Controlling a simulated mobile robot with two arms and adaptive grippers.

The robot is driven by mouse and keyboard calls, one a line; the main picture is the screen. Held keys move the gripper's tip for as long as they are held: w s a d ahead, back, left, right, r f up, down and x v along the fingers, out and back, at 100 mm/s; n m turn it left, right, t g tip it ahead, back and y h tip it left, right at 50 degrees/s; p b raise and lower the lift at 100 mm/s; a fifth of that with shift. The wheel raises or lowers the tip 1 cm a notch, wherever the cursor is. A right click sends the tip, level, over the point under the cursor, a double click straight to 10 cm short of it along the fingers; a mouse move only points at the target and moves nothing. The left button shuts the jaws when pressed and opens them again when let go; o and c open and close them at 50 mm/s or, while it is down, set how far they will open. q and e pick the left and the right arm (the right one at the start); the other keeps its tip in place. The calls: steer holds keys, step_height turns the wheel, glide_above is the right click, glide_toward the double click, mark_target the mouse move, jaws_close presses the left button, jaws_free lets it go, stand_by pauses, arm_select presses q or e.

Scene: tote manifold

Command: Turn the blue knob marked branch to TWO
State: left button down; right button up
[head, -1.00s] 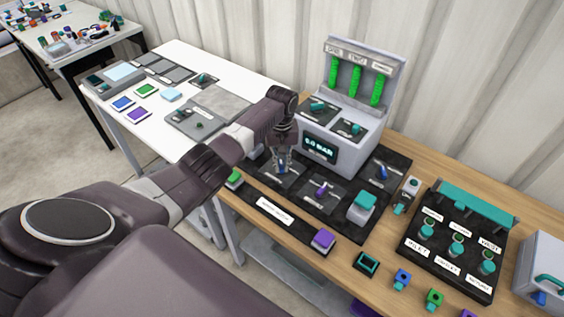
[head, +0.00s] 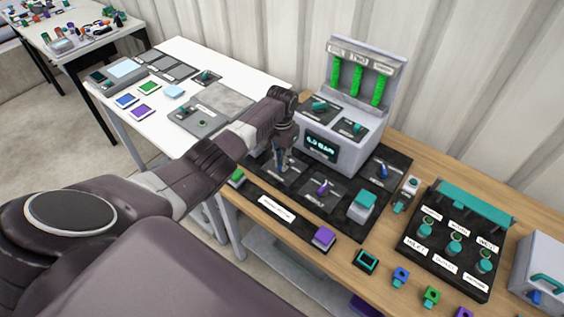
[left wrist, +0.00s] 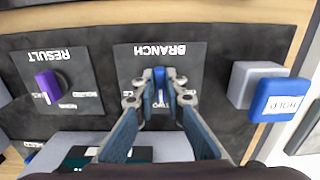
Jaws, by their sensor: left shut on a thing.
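The blue knob (left wrist: 160,78) sits on a dark plate marked BRANCH (left wrist: 121,52), upside down in the left wrist view. Its white pointer line runs toward the picture's bottom, where the word TWO shows just below it. My left gripper (left wrist: 159,96) is shut on the knob, one finger on each side. The fingers hide the plate's side labels. In the head view my left gripper (head: 283,160) reaches down to the bench panel, and the knob is mostly hidden there. My right gripper is not in view.
A purple knob (left wrist: 48,86) on the RESULT plate and a blue HOLD button (left wrist: 280,99) flank the BRANCH plate. The grey console (head: 345,135) with green columns stands behind. A dark board with teal-topped parts (head: 455,240) lies to the right.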

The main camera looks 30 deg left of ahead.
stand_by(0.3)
arm_select(q)
steer(key=c, duration=2)
jaws_free()
step_height(320, 180, up, 12)
steer(key=shift+r, duration=0.1)
